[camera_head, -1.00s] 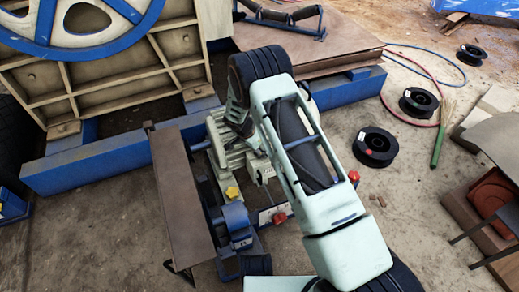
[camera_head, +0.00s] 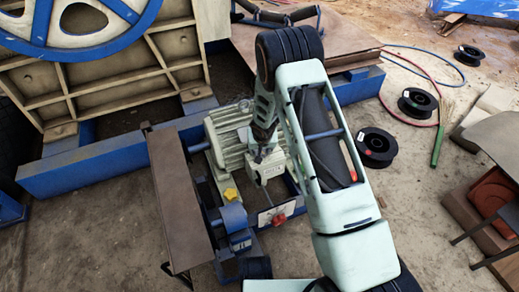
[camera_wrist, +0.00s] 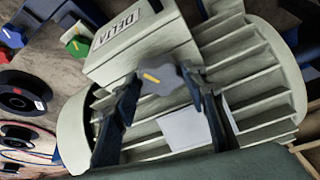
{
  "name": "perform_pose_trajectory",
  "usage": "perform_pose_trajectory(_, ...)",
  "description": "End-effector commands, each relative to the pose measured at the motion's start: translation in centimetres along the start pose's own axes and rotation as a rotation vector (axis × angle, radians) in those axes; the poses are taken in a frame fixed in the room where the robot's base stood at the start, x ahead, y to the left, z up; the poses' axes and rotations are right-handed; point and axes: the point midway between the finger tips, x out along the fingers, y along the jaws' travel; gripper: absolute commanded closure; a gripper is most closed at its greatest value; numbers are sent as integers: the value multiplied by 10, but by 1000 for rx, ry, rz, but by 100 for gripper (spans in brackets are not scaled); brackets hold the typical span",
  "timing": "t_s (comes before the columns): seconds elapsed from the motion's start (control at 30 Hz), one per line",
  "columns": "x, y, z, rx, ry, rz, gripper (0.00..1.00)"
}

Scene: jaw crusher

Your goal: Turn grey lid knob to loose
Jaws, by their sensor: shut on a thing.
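The grey lid knob (camera_wrist: 160,80), with a yellow stripe, sits at the edge of the pale lid box marked DELTA (camera_wrist: 138,38) on the finned motor (camera_wrist: 255,60). In the wrist view my gripper (camera_wrist: 161,84) has its two dark fingers on either side of the knob, shut on it. In the head view my gripper (camera_head: 262,152) is at the box on top of the motor (camera_head: 228,130). The knob cannot be made out there.
A yellow knob (camera_head: 231,194) and a red knob (camera_head: 279,219) stand near the motor. The wrist view also shows a green knob (camera_wrist: 77,47) and a blue knob (camera_wrist: 13,37). A brown plate (camera_head: 180,200) lies left of the motor. Black spools (camera_head: 376,147) lie on the ground at right.

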Motion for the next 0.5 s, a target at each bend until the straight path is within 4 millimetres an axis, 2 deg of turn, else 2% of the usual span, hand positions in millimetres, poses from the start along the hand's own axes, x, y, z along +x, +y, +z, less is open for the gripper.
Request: perform_pose_trajectory(0.5,-2,7,-2,-436,0,-188,85)
